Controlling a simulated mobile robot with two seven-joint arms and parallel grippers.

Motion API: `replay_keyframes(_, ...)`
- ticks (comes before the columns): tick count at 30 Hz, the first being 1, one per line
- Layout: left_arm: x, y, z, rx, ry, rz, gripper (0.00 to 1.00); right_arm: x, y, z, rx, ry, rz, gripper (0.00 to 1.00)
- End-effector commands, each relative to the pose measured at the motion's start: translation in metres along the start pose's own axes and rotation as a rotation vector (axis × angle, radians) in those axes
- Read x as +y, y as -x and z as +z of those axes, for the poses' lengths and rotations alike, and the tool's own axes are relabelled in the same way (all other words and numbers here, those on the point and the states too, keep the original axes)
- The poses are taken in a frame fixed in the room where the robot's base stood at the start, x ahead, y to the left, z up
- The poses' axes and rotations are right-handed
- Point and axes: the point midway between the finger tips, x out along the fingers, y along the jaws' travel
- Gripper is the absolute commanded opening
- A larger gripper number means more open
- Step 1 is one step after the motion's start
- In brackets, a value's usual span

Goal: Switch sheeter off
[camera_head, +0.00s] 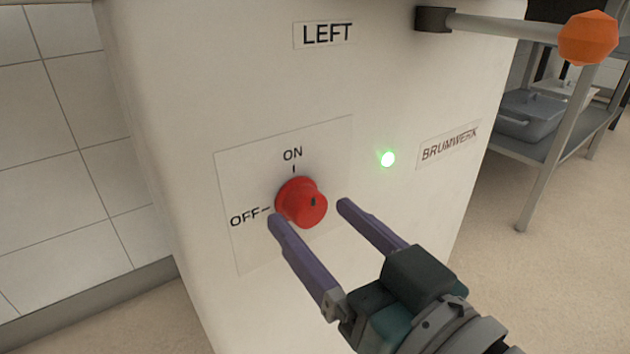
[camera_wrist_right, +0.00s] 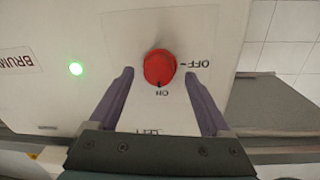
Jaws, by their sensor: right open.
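The sheeter's red knob (camera_head: 303,203) sits on a pale panel (camera_head: 245,165) marked ON above it and OFF to its left. In the right wrist view the knob (camera_wrist_right: 159,67) shows a dark mark at its edge on the ON side. A green light (camera_head: 388,159) is lit right of the panel; it also shows in the wrist view (camera_wrist_right: 76,68). My right gripper (camera_head: 310,212) is open, its purple fingers pointing at the panel, with the knob between the fingertips in view. I see no finger clearly touching the knob. My left gripper is out of view.
A metal bar with an orange knob end (camera_head: 588,38) sticks out at the upper right of the white housing. Behind it stands a metal rack (camera_head: 535,150) with a grey bin (camera_head: 530,116). A tiled wall (camera_head: 70,150) is at left.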

Motion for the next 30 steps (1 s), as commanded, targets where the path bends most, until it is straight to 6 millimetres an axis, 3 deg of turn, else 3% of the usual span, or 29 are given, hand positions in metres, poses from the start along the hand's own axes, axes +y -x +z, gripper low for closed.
replay_keyframes(5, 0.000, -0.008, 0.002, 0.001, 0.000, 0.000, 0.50, 0.000, -0.016, 0.001, 0.000, 0.000, 0.000, 0.82)
replay_keyframes(14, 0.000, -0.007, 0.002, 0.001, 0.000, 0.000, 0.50, 0.000, -0.018, 0.000, -0.002, 0.000, 0.001, 0.81)
replay_keyframes(30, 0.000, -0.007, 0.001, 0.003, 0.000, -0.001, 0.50, 0.000, -0.018, 0.000, -0.001, 0.000, 0.001, 0.20)
